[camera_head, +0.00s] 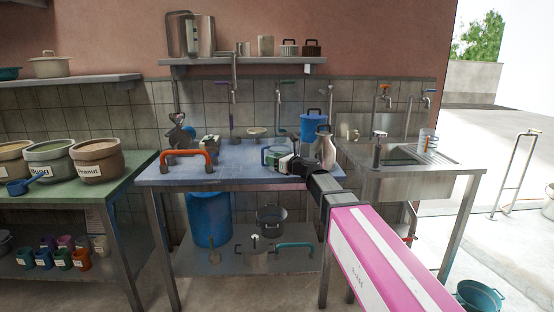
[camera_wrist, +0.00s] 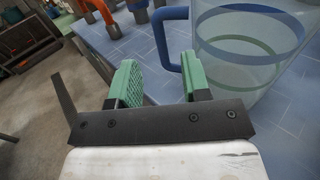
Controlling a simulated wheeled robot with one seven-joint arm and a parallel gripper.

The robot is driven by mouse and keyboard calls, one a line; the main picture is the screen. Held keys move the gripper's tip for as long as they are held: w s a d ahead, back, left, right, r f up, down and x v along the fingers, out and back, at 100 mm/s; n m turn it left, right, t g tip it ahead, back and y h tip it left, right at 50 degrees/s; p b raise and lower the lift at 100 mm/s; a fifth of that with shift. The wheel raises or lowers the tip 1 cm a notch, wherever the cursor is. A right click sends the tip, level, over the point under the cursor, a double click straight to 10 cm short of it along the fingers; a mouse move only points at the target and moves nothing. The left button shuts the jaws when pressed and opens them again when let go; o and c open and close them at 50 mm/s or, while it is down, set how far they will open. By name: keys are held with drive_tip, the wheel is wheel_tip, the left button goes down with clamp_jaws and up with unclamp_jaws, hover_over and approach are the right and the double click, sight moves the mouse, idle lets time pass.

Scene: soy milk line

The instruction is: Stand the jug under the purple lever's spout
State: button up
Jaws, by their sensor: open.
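The jug (camera_wrist: 250,50) is clear with a blue handle and stands upright on the blue tabletop in the wrist view. In the head view, what looks like the jug (camera_head: 271,153) is partly hidden by my gripper (camera_head: 283,160). My gripper's green fingers also show in the wrist view (camera_wrist: 160,82). They are open, with the jug's handle (camera_wrist: 172,42) just beyond and between their tips; I cannot tell whether they touch it. The purple lever (camera_head: 223,86) is on a wall pipe behind the table, with its spout pipe (camera_head: 231,118) reaching down towards the tabletop.
An orange handle (camera_head: 187,155) stands at the table's left. A green lever (camera_head: 288,82) is on another pipe. A blue canister (camera_head: 313,127) and a pale bottle (camera_head: 326,150) stand to the right of my gripper. The table's front middle (camera_head: 235,175) is clear.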

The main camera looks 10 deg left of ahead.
drive_tip(key=x, duration=0.5)
drive_tip(key=shift+d+f, duration=0.1)
drive_tip(key=shift+f, duration=0.1)
clamp_jaws()
drive_tip(key=shift+r, duration=0.1)
